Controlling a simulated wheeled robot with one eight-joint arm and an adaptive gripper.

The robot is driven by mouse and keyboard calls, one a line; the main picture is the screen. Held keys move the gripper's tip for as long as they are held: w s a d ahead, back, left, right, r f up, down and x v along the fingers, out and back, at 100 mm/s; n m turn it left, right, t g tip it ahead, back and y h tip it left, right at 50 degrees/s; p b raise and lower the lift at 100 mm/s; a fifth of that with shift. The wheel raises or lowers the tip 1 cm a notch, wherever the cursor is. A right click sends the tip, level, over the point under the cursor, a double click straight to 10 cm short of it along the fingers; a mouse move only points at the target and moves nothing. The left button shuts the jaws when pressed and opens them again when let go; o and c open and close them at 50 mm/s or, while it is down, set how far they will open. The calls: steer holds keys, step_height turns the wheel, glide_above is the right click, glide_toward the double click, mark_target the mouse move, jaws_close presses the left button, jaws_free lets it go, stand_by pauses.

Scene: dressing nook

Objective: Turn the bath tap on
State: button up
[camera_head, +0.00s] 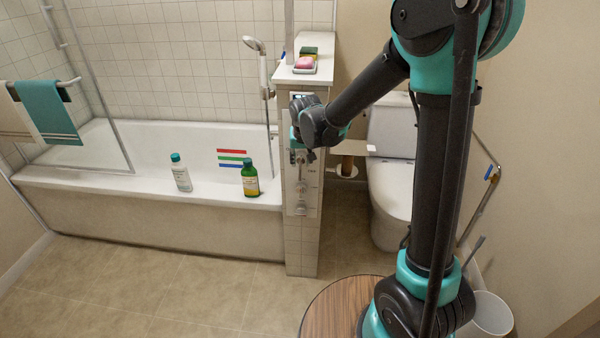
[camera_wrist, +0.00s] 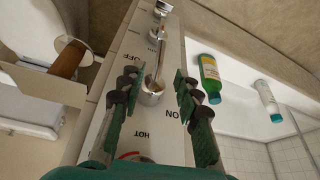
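The tap panel (camera_head: 315,190) is a pale plate on the end of the tiled half wall; it also shows in the wrist view (camera_wrist: 125,45). A chrome lever tap (camera_wrist: 152,88) sits on it, between the printed words OFF on the left and ON on the right. My gripper (camera_wrist: 157,86) is open, with one finger on each side of the lever. I see gaps beside the lever and cannot tell any contact. In the head view my gripper (camera_head: 299,152) is in front of the panel and hides its upper part.
A HOT dial (camera_wrist: 132,157) is near my gripper's base. The bathtub (camera_head: 110,175) bears a green bottle (camera_head: 250,180) and a white bottle (camera_head: 181,175) on its rim. The toilet (camera_head: 392,190) and a paper roll (camera_wrist: 70,58) are close on the other side.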

mark_target(300, 170)
steer(key=x, duration=0.8)
steer(key=shift+d, duration=0.1)
steer(key=shift+c, duration=0.4)
jaws_close()
